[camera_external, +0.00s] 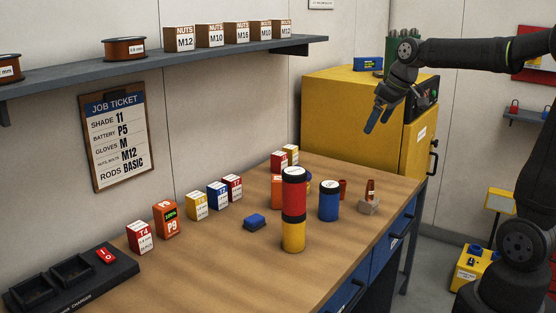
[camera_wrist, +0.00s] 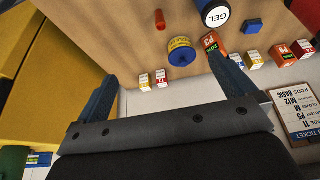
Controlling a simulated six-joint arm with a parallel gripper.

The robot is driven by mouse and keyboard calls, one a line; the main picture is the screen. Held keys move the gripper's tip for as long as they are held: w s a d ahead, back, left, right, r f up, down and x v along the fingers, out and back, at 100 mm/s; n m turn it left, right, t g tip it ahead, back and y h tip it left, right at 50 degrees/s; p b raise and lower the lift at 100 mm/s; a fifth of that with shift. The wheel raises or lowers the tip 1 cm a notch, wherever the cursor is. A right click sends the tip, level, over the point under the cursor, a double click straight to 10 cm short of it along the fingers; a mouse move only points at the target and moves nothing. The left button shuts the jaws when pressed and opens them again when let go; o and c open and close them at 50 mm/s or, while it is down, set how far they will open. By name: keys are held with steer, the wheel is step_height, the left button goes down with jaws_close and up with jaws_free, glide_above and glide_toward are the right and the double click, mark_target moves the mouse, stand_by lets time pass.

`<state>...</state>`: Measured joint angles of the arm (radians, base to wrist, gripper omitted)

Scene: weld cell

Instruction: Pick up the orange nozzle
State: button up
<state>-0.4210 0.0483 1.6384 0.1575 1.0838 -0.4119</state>
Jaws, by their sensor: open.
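A small red-orange cylinder (camera_external: 342,189), which looks like the orange nozzle, stands on the workbench (camera_external: 210,262) near its far right part. It also shows at the top of the wrist view (camera_wrist: 160,19).
A yellow-blue spool (camera_wrist: 181,52) and several small boxes are near. The yellow cabinet (camera_external: 350,112) is behind the bench. A shelf (camera_external: 170,67) runs along the wall.

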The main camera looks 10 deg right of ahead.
steer(key=shift+c, duration=0.2)
steer(key=c, duration=1.1)
steer(key=m+g+y, duration=0.2)
steer(key=m+y, duration=0.8)
steer(key=m, duration=1.8)
glide_toward(342, 181)
steer(key=x, duration=0.2)
steer(key=f+x, duration=0.1)
steer(key=x, duration=0.1)
steer(key=shift+x, duration=2.85)
